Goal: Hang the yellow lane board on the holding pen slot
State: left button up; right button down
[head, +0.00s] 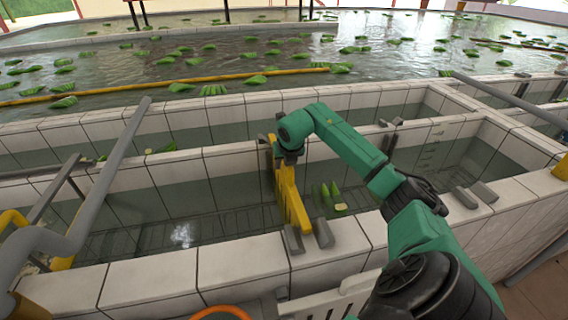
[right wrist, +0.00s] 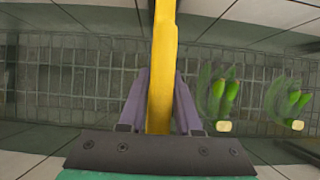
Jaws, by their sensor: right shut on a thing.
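The yellow lane board (head: 291,203) spans the holding pen from the far wall to the near wall. My right gripper (head: 286,160) is shut on it near its far end. In the right wrist view the board (right wrist: 162,50) runs between the two purple fingers (right wrist: 160,100). The near slot is a pair of grey blocks (head: 294,239) on the near wall's top, and the board's near end is at their gap. A grey far block (head: 265,147) shows beside the board's far end. I cannot tell whether either end is seated. My left gripper is out of view.
Green banana pieces (head: 334,193) float just right of the board and show in the right wrist view (right wrist: 223,97). White tiled walls (head: 150,284) edge the pens. Grey pipes (head: 118,160) stand at the left. Another pair of grey blocks (head: 474,196) sits farther right.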

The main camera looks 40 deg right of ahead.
jog(key=shift+f, duration=0.15)
grip_release()
dwell(0.4)
jog(key=shift+p+v, duration=0.3)
jog(key=shift+v, duration=0.5)
jog(key=shift+p+v, duration=0.55)
jog(key=shift+v, duration=1.35)
jog(key=shift+p+v, duration=0.3)
jog(key=shift+v, duration=2)
